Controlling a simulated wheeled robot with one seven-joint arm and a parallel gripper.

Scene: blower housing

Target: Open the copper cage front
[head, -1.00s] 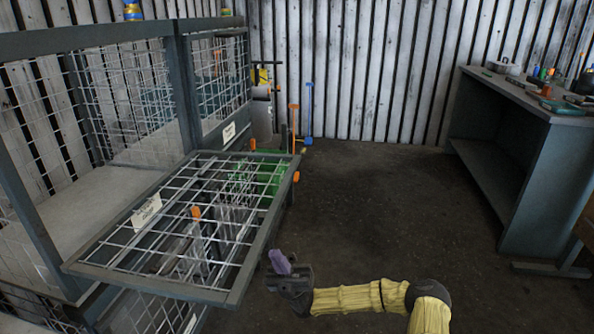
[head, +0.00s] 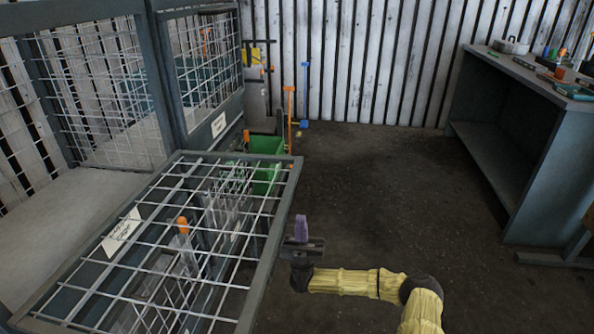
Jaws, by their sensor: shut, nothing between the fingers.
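A wire-mesh cage front (head: 271,237) in a dark grey frame lies folded down, roughly level, and sticks out from the cage at the left. A pale label (head: 122,232) hangs on its mesh; its words are too small to read surely. The cage opening behind it shows a bare pale shelf (head: 60,215). My gripper (head: 301,229) is just right of the front's outer bar, its purple fingers shut, empty and pointing up. Whether it touches the bar, I cannot tell.
A second mesh cage front (head: 207,70) stands upright behind. A green bin (head: 267,148) and orange-handled tools show under and beyond the lowered front. A workbench (head: 520,150) with small items stands at the right. The dark floor between is clear.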

